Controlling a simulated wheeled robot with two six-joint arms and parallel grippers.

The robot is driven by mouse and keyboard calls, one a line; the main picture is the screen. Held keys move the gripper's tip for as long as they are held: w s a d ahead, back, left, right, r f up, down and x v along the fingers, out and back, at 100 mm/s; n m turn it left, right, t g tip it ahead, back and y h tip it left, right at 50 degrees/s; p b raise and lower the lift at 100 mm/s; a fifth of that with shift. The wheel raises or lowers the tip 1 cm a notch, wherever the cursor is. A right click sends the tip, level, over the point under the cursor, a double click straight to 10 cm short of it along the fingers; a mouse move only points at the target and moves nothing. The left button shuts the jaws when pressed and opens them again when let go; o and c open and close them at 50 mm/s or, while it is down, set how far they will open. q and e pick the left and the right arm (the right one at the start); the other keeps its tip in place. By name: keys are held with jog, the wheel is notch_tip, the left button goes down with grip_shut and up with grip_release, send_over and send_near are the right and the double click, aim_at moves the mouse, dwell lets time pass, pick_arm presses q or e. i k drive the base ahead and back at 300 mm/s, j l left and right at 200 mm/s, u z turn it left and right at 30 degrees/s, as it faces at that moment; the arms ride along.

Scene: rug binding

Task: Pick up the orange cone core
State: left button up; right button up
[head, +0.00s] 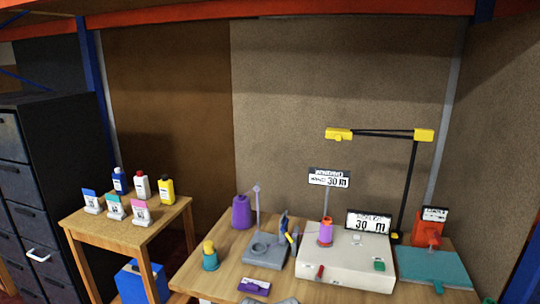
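An orange cone core (326,243) stands upright on the white winding machine (345,265). Its orange shows at the top and the foot, with purple thread around its middle. A thin post with a sign rises just behind it. Neither of my grippers can be made out in the head view, so nothing is seen touching the core.
A grey stand (265,252) and a purple cone (241,212) are left of the machine. A teal cone with a yellow top (210,256) stands at the table's left. A teal board (433,266) lies at right. A side table (125,232) holds several bottles.

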aim_at(326, 225)
jog(key=i+j, duration=0.3)
jog(key=j, duration=0.2)
jog(key=z, duration=0.95)
jog(key=i+z, duration=0.1)
jog(key=z, duration=0.2)
jog(key=i+z, duration=0.1)
jog(key=z, duration=0.25)
jog(key=i, duration=0.3)
